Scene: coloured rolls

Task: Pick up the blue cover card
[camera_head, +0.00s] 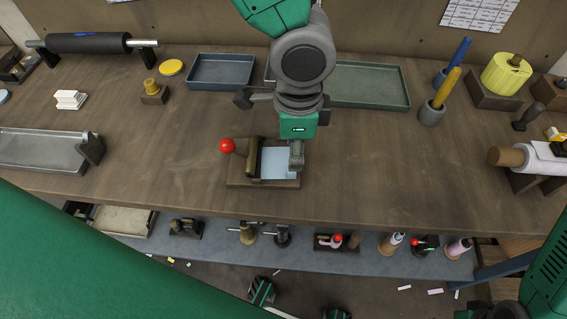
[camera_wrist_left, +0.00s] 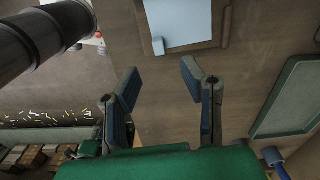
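The blue cover card is a pale blue sheet (camera_head: 279,162) lying on a wooden board (camera_head: 236,181) near the table's front edge. A dark wooden block with a red ball knob (camera_head: 227,146) stands at the card's left side. In the left wrist view the card (camera_wrist_left: 185,24) shows at the top, ahead of the fingers. My left gripper (camera_head: 297,156) hangs over the card's right edge in the head view. In the wrist view its two fingers (camera_wrist_left: 160,78) are spread apart with nothing between them. Whether a finger touches the card cannot be told.
A blue-grey tray (camera_head: 221,57) and a green-grey tray (camera_head: 400,70) lie at the back. Cups with a yellow roll (camera_head: 447,88) and a blue roll (camera_head: 460,50) stand to the right. A metal tray (camera_head: 38,132) is at left. Table wood around the board is clear.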

